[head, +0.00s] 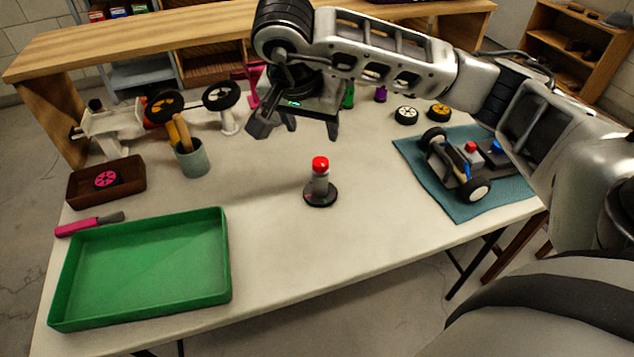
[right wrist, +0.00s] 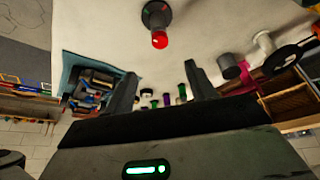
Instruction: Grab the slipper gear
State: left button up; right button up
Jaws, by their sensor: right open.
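A red-topped grey post on a dark round base (head: 320,190) stands upright in the middle of the white table. It also shows at the top of the right wrist view (right wrist: 158,18). A pink, spoked round part (head: 106,179) lies in a small brown box (head: 82,193) at the left. I cannot tell for sure which of these is the slipper gear. My right gripper (head: 297,130) is open and empty, above the table and behind the red-topped post. Its two fingers show apart in the right wrist view (right wrist: 160,88). My left gripper is out of view.
A green tray (head: 225,290) fills the front left, with a pink-handled tool (head: 85,226) behind it. A cup of tools (head: 193,165) stands mid-left. A car chassis (head: 465,165) sits on a blue mat (head: 455,209) at the right. The front middle is clear.

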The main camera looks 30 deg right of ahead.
aim_at(320, 162)
jog(key=x, duration=0.7)
jog(key=p+x, duration=0.1)
jog(key=x, duration=0.6)
jog(key=shift+s+a+f, duration=0.1)
jog(key=shift+a+f, duration=0.05)
jog(key=shift+f, duration=0.2)
jog(key=c, duration=1.1)
grip_shut()
jog(key=shift+r, duration=0.15)
